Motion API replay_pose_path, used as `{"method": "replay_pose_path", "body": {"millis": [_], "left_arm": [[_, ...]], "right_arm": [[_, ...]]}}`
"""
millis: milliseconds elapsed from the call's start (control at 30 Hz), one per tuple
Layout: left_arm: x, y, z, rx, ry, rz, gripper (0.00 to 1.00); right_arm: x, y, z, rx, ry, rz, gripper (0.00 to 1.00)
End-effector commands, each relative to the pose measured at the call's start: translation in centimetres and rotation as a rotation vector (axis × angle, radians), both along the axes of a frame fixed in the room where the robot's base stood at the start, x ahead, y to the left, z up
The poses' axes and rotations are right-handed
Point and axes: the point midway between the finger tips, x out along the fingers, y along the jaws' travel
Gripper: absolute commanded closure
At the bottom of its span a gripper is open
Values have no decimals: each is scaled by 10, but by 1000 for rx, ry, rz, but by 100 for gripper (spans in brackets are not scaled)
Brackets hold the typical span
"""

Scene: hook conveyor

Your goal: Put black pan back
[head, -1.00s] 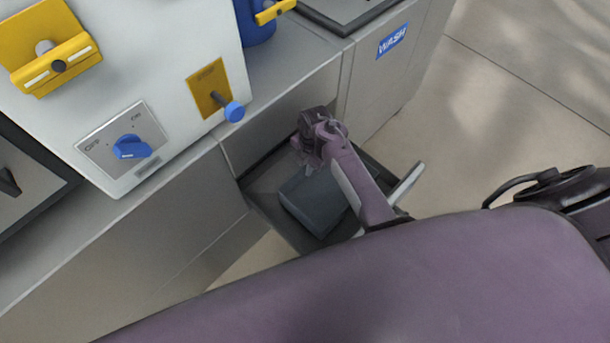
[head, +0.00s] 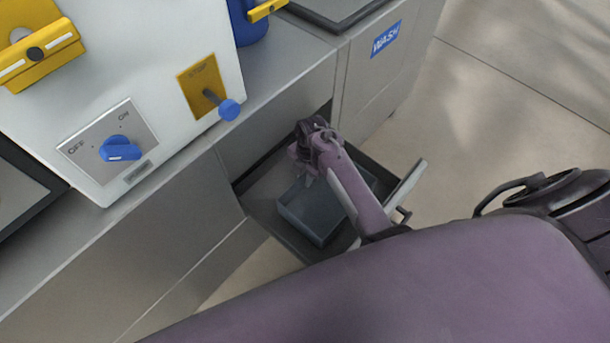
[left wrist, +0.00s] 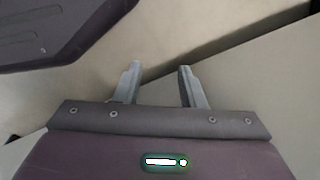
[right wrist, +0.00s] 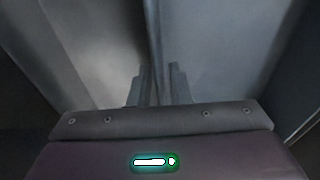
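The black pan (head: 312,222), a dark blue-grey open box, is in the pulled-out drawer (head: 262,207) under the counter. My right gripper (head: 306,178) points down at the pan's far side, and my forearm covers part of the pan. In the right wrist view, the right gripper's fingers (right wrist: 160,88) are close together on the pan's thin upright wall (right wrist: 153,35). I cannot tell whether the pan's base rests fully on the drawer floor. My left gripper (left wrist: 158,85) is open and empty, seen only in the left wrist view.
The white control panel (head: 170,70) has a blue OFF/ON knob (head: 120,149) and a STOP lever (head: 228,109). A blue container (head: 249,28) stands on the counter. The WASH cabinet (head: 370,85) is beside the drawer. The floor to the right is clear.

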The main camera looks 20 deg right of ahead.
Motion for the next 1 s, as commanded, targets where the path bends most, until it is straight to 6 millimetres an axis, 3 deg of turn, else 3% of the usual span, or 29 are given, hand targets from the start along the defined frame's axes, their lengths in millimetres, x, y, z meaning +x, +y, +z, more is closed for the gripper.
{"method": "replay_pose_path", "body": {"millis": [433, 800, 1000], "left_arm": [[-1, 0, 2, 0, -3, -1, 64], [-35, 6, -12, 3, 19, -3, 64], [-47, 8, -16, 4, 25, -5, 64]], "right_arm": [[0, 0, 8, 0, 0, -1, 74], [5, -8, 82, 2, -2, 0, 74], [6, -12, 111, 1, -2, -1, 74]]}}
